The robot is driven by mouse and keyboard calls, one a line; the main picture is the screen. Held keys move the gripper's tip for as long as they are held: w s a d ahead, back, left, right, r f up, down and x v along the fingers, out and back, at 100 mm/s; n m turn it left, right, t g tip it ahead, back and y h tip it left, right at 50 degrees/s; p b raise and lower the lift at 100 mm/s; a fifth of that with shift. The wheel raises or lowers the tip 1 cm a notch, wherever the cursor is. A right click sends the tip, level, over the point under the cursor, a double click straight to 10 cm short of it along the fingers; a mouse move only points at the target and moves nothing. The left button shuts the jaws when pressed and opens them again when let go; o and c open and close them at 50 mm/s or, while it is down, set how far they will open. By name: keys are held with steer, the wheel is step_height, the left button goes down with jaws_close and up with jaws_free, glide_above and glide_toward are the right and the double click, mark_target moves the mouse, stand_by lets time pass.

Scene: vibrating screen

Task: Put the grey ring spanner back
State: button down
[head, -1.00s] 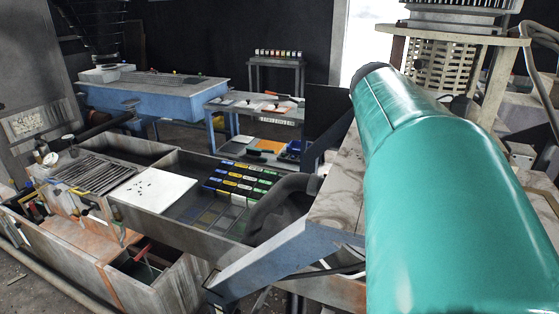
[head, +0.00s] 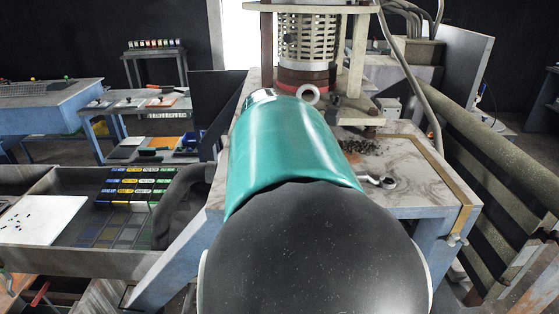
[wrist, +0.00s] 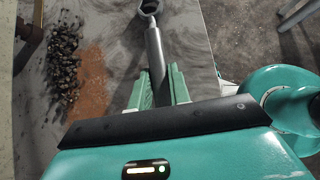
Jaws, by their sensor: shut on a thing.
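The grey ring spanner (wrist: 154,45) shows in the wrist view with its shaft between the two green fingers of my gripper (wrist: 158,88). My gripper is shut on the shaft. The ring end points away from me, and the shaft's near end is hidden by the gripper body. In the head view a ring of the spanner (head: 388,182) shows just right of my arm, over the worn bench top. My arm hides the gripper there. I cannot tell if the spanner touches the bench.
A heap of dark gravel (wrist: 62,65) lies left of the spanner on the bench top (head: 415,160). A slatted cylinder machine (head: 307,40) stands at the bench's back. A bin of rows of coloured labelled blocks (head: 138,185) and a white board (head: 38,218) lie at left.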

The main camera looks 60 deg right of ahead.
steer(key=c, duration=1.3)
jaws_free()
steer(key=v, duration=1.2)
steer(key=shift+r, duration=0.1)
